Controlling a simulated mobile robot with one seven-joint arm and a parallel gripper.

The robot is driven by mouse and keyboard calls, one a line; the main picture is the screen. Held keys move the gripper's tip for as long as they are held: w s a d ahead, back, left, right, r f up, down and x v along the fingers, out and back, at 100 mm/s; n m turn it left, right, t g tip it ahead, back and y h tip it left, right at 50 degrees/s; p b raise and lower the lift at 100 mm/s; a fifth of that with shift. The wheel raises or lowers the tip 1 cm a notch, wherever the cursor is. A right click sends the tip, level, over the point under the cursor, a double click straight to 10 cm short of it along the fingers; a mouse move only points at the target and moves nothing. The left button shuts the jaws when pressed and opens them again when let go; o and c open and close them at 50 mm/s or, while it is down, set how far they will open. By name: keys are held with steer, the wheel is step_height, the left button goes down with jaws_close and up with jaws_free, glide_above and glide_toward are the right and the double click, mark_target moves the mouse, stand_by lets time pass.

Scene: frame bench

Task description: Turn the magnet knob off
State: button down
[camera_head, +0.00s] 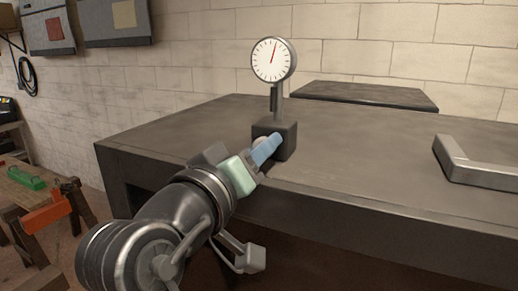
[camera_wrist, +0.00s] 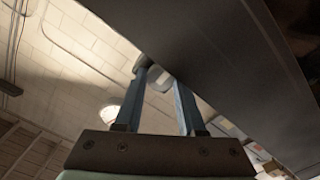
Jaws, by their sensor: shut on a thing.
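A dial gauge (camera_head: 272,60) with a white face and red needle stands upright on a dark block-shaped magnet base (camera_head: 288,140) on the bench. My gripper (camera_head: 271,146) reaches the base's front-left side with its blue fingers. In the wrist view the fingers (camera_wrist: 161,82) stand on either side of a small light-grey rounded piece, the magnet knob (camera_wrist: 160,79), and are shut on it. In the head view the fingers mostly hide the knob. I cannot read the knob's on or off position.
The dark bench top (camera_head: 200,125) is mostly bare. A grey metal square (camera_head: 480,168) lies at the right. A low dark plate (camera_head: 365,95) lies at the back. A wooden stand with an orange tool (camera_head: 52,215) is at the left, off the bench.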

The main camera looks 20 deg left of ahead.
stand_by(0.3)
steer(key=c, duration=0.5)
jaws_free()
steer(key=shift+c, duration=0.2)
steer(key=shift+o, duration=0.2)
steer(key=shift+f, duration=0.1)
